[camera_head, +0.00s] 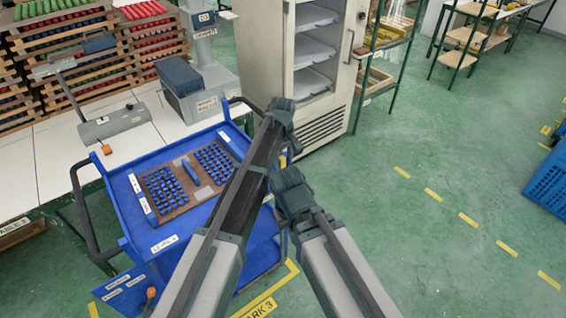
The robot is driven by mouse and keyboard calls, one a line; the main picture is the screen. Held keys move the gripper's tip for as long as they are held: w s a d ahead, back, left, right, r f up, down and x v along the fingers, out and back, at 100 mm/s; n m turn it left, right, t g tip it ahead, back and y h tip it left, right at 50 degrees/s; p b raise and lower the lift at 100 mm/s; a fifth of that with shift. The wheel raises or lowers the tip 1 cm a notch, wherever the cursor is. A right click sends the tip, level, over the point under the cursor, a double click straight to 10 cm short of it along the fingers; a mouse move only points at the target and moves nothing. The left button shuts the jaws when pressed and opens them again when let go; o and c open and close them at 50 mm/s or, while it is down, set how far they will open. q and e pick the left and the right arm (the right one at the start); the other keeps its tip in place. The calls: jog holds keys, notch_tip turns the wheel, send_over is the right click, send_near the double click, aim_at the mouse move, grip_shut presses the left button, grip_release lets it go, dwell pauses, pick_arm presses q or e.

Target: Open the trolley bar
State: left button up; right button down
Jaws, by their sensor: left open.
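The blue trolley (128,205) stands at the left, beside the white workbench. One black bar (82,212) rises along its left side and another black bar (243,101) stands at its far right corner. Which of them opens cannot be told. My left arm crosses over the trolley's right part and hides some of it. My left gripper (281,106) is open, near the far right bar and in front of the white cabinet; contact cannot be told. My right gripper (289,186) is right of the trolley, with its jaws unclear.
A brown tray (178,217) with blue pieces lies on the trolley. A white cabinet (323,105) with open shelves stands behind my arms. The bench (40,165) holds grey devices. The green floor at the right is mostly clear, with a blue crate (552,185) at the edge.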

pick_arm(q)
notch_tip(320, 180, up, 13)
jog(key=p, duration=1.2)
jog(key=s+a+m, duration=0.7)
jog(key=s+a, duration=1.5)
jog(key=s, duration=0.1)
jog(key=s+d+f+m+y+b, duration=0.1)
jog(key=s+d+f+m+b, duration=0.2)
jog(key=d+f+b, duration=0.7)
jog(key=shift+s+d+m, duration=0.3)
jog(key=shift+s+d, duration=0.45)
jog(key=shift+s, duration=0.5)
